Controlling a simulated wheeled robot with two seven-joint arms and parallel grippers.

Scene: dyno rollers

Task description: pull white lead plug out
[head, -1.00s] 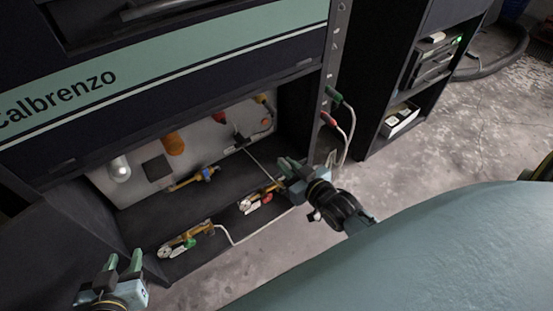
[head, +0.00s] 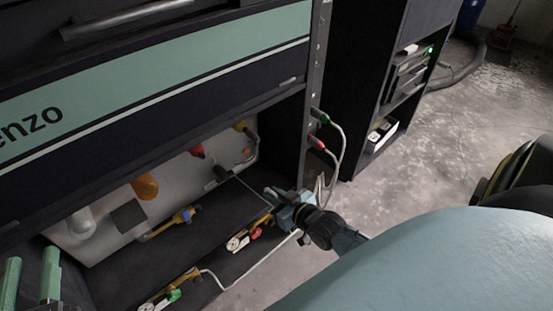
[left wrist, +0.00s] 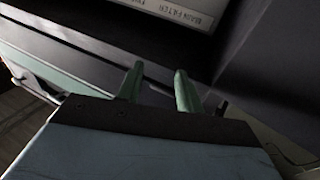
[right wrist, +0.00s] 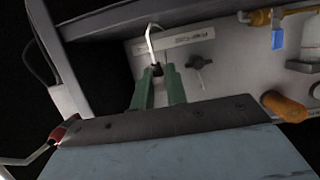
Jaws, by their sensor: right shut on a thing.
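My right gripper (right wrist: 158,92) has its green fingers closed around a small dark plug (right wrist: 157,69) with a white lead (right wrist: 150,40) rising from it. In the head view my right gripper (head: 276,194) is at the right end of the open bay, partly hiding the plug. I cannot tell whether the plug is seated in a socket. My left gripper (head: 30,280) is at the lower left of the head view. Its green fingers are apart and empty in the left wrist view (left wrist: 160,85).
The bay's back panel (head: 190,172) carries an orange cap (head: 146,187), a red fitting (head: 197,151) and a dark square (head: 129,216).

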